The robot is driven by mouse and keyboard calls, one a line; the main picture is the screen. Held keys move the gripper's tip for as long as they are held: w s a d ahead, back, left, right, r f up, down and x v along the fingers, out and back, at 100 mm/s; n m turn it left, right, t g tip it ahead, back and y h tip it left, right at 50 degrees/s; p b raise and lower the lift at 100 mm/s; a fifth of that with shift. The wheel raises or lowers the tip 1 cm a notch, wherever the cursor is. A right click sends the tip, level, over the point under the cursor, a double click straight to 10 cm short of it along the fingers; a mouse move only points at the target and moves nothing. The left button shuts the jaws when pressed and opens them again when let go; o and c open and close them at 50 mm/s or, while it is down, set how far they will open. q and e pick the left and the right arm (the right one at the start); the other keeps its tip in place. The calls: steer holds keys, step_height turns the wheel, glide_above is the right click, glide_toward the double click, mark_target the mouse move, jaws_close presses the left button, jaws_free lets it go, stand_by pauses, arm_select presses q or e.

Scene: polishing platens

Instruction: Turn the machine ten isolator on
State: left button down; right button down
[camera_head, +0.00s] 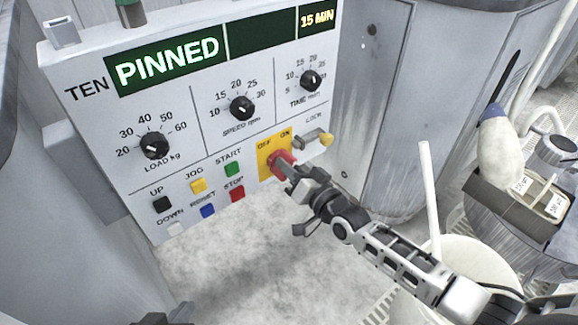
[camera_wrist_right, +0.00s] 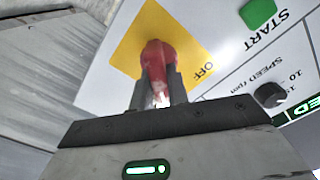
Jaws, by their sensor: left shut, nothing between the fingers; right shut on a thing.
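The machine ten panel (camera_head: 110,215) faces me in the head view, with "TEN" printed beside a green lit display (camera_head: 168,62) reading "PINNED". The isolator is a red knob (camera_head: 279,162) on a yellow plate (camera_head: 264,172) marked OFF and ON, at the panel's lower right. My right gripper (camera_head: 287,170) is shut on the red knob. In the right wrist view the two fingers (camera_wrist_right: 160,98) sit on either side of the red knob (camera_wrist_right: 158,62), with the OFF mark beside it; the ON mark is not seen there. My left gripper is not clearly seen; only a dark part shows at the bottom edge.
A lock (camera_head: 318,139) with a yellow end sits just right of the yellow plate. Push buttons, including a red STOP button (camera_head: 237,194), lie to its left.

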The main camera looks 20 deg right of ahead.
steer(key=shift+f+m, duration=0.1)
steer(key=shift+m, duration=0.6)
arm_select(q)
steer(key=shift+w, duration=0.15)
arm_select(e)
steer(key=c, duration=1.4)
jaws_free()
steer(key=shift+o, duration=0.2)
